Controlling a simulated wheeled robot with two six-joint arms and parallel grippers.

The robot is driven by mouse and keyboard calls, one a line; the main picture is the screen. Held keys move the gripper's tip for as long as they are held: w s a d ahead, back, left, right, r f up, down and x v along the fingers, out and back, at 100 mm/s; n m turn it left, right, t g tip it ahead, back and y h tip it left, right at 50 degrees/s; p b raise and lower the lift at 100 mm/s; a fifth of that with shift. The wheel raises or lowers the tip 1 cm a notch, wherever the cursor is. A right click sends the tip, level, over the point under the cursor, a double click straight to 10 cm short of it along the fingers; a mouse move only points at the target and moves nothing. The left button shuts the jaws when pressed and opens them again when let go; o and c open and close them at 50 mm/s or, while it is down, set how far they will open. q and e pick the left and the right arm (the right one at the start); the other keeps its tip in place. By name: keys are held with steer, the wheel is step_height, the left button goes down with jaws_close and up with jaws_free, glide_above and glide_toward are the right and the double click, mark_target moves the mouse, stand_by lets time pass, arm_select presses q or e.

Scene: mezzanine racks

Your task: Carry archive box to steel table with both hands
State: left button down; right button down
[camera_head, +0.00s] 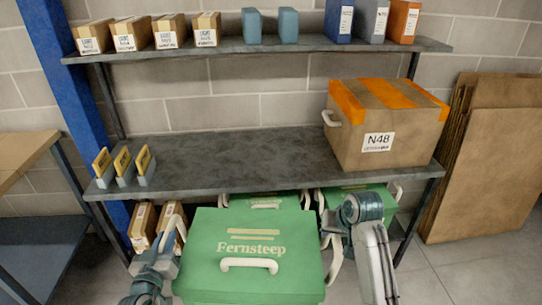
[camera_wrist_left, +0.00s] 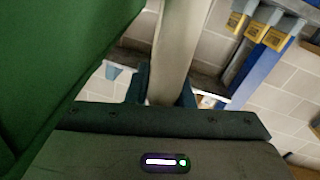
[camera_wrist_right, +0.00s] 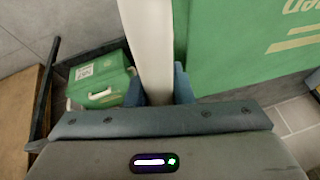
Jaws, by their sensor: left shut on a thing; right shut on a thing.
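The green archive box (camera_head: 253,247), lettered "Fernsteep" with a white front handle, is in front of the rack at the bottom centre of the head view. White handles stand at its two sides. My left gripper (camera_wrist_left: 163,92) is shut on the left side handle (camera_wrist_left: 174,50), with the green wall beside it in the left wrist view. My right gripper (camera_wrist_right: 158,90) is shut on the right side handle (camera_wrist_right: 147,45), with the green wall to its right. The box looks about level in the head view. I cannot pick out a steel table for certain.
A dark rack shelf (camera_head: 240,165) holds a brown box marked N48 (camera_head: 385,135) and small yellow-topped holders. More green boxes (camera_head: 358,195) sit under it. A wood-topped table (camera_head: 20,155) stands at left. Cardboard sheets (camera_head: 485,160) lean at right. Open floor shows at lower right.

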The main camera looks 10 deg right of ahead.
arm_select(q)
steer(key=shift+w+d+r, duration=0.1)
steer(key=shift+w+d, duration=0.05)
steer(key=shift+w, duration=0.2)
arm_select(e)
steer(key=shift+w+d+r, duration=0.15)
steer(key=shift+w+d, duration=0.15)
steer(key=shift+w, duration=0.05)
arm_select(q)
steer(key=shift+s+r, duration=0.1)
steer(key=shift+s, duration=0.1)
arm_select(e)
steer(key=shift+s+a+r, duration=0.1)
steer(key=shift+s+r, duration=0.05)
